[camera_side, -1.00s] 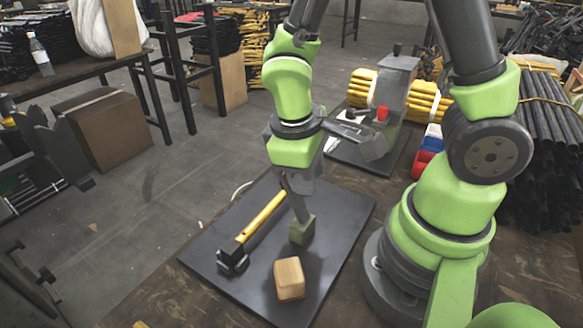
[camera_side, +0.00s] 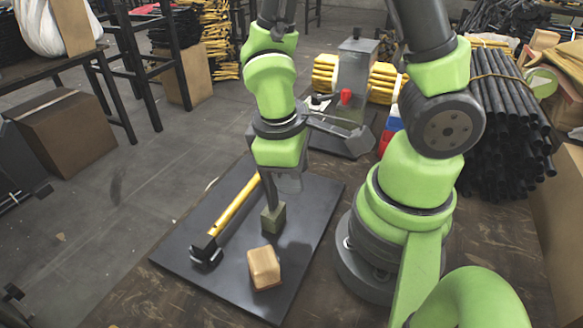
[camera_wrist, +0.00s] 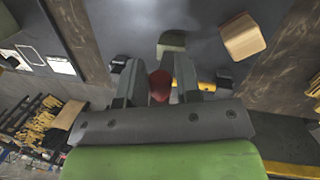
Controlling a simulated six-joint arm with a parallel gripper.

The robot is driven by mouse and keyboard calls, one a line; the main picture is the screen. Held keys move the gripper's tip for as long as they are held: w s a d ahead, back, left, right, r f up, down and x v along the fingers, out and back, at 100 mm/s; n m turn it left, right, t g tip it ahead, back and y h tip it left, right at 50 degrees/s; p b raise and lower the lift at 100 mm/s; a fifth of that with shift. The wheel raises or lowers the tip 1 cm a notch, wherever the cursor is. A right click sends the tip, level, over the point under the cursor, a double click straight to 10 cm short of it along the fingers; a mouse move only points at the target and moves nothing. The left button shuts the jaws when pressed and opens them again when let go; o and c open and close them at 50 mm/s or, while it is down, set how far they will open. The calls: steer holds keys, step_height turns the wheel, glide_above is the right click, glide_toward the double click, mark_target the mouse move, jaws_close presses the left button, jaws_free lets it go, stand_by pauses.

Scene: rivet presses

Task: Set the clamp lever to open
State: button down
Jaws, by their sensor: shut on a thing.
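The clamp shows as a small olive block (camera_side: 273,218) on the dark board, with a thin dark lever (camera_side: 267,190) rising from it, near upright and leaning slightly left in the side view. The block also shows in the wrist view (camera_wrist: 171,41). A dark red knob (camera_wrist: 160,84) sits between my fingers in the wrist view. My gripper (camera_wrist: 159,80) is shut on this knob, which I take to be the lever's end. In the side view my gripper (camera_side: 286,182) is above the block, and its fingertips and the knob are hidden or too small to make out.
A yellow-handled hammer (camera_side: 228,210) lies left of the clamp on the dark board (camera_side: 185,240). A wooden block (camera_side: 265,268) stands in front of the clamp. A grey press (camera_side: 358,75) with a red part stands behind my arm.

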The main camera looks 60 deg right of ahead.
steer(key=shift+s+a, duration=0.1)
steer(key=c, duration=0.9)
jaws_free()
steer(key=shift+c, duration=0.2)
steer(key=shift+w+r, duration=0.2)
steer(key=shift+r, duration=0.35)
steer(key=v, duration=0.8)
steer(key=shift+r, duration=0.4)
steer(key=shift+s+a, duration=0.1)
step_height(320, 180, up, 9)
steer(key=s+d+m+t+y, duration=0.1)
steer(key=s+m+t+y, duration=0.1)
steer(key=m+t+y, duration=0.2)
steer(key=shift+s+d+m+t, duration=0.15)
steer(key=shift+s+m+t, duration=0.25)
steer(key=shift+m+t, duration=1.2)
